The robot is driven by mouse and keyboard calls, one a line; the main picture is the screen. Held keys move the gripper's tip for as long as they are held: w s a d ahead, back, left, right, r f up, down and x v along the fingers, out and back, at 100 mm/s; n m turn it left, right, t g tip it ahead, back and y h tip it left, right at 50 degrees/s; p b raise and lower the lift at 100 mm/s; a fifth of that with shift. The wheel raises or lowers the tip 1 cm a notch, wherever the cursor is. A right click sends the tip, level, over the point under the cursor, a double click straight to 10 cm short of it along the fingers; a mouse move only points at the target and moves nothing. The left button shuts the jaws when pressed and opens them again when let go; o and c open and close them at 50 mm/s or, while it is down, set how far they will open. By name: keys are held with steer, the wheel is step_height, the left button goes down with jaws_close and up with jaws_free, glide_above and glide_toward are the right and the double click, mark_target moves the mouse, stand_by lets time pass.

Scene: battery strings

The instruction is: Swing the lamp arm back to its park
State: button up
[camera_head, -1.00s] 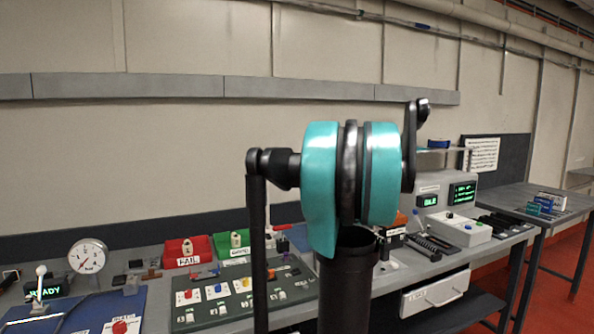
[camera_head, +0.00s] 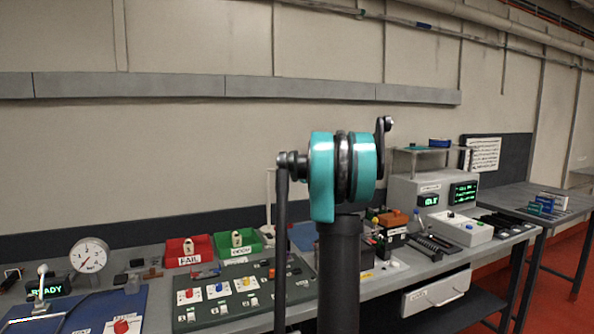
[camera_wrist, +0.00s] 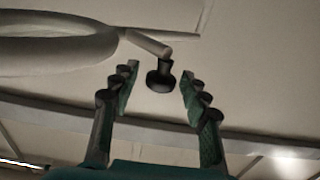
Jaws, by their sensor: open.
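In the wrist view a large pale ring (camera_wrist: 55,42), which looks like the lamp head, fills the upper left. A short pale rod (camera_wrist: 148,43) stands beside its right end, with a dark round knob (camera_wrist: 160,77) below the rod. My gripper (camera_wrist: 159,76) is open, with a finger on each side of the knob and a visible gap on both sides. I cannot tell how far the knob is in depth. In the head view my arm's teal joint blocks the middle, and my gripper is not visible. A thin pale post (camera_head: 269,198) shows left of my arm.
The bench holds a dial gauge (camera_head: 89,256), a red FAIL bin (camera_head: 184,261), a green GOOD bin (camera_head: 251,246), a green board (camera_head: 205,315) with coloured knobs and a grey tester (camera_head: 407,190) at the right. A second table (camera_head: 520,190) stands further right.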

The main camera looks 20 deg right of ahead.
jaws_close()
stand_by(0.4)
